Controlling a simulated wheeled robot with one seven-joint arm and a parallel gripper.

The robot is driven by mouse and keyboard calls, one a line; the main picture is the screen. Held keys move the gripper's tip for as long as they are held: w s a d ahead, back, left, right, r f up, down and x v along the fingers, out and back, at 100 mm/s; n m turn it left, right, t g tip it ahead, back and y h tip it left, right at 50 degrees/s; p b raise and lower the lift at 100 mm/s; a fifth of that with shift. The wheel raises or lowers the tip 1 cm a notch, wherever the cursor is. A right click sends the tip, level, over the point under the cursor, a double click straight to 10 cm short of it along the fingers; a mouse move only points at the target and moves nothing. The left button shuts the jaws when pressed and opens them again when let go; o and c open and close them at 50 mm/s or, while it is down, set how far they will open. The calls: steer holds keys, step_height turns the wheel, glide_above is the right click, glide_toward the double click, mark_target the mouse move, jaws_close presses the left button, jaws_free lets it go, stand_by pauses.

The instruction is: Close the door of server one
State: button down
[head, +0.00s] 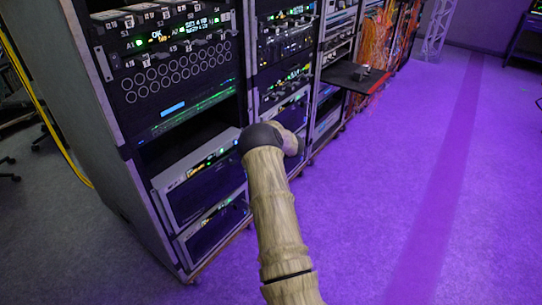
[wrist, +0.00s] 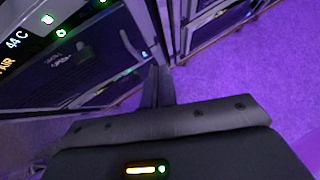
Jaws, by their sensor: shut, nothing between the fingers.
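The lower part of the near rack holds two light-framed server units with dark fronts, an upper one (head: 203,187) and a lower one (head: 214,229). No label shows which is server one, and I cannot tell whether either door stands ajar. My arm reaches toward the rack in the head view and hides my gripper there. In the wrist view my gripper (wrist: 157,75) has its dark fingers together and empty. They point at the rack, beside a dark glossy door panel (wrist: 85,75) on the left. I cannot tell whether they touch it.
The near rack's upper units (head: 175,75) carry lit displays and several round ports. A second rack column (head: 285,50) stands beside it. A dark shelf (head: 352,77) juts out farther along. A yellow cable (head: 40,95) hangs at left. The purple-lit floor (head: 400,190) on the right is clear.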

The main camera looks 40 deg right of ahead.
steer(key=shift+s+d+r, duration=0.1)
steer(key=shift+s, duration=0.1)
steer(key=s+a+r+m+h, duration=0.1)
steer(key=s+a+r+m, duration=0.2)
steer(key=a+r+m, duration=0.55)
steer(key=s+a+r+m+h, duration=0.2)
steer(key=s+a+r+m, duration=0.3)
steer(key=m, duration=0.7)
steer(key=s+a+r+m+g+y, duration=0.1)
steer(key=s+a+m+g+y, duration=0.2)
steer(key=s+a+m, duration=1.2)
steer(key=s+a+g, duration=0.3)
steer(key=s+a, duration=0.5)
steer(key=s, duration=0.2)
steer(key=shift+s+r+y, duration=0.25)
steer(key=shift+r+y, duration=0.05)
steer(key=shift+r, duration=0.05)
steer(key=shift+d, duration=0.15)
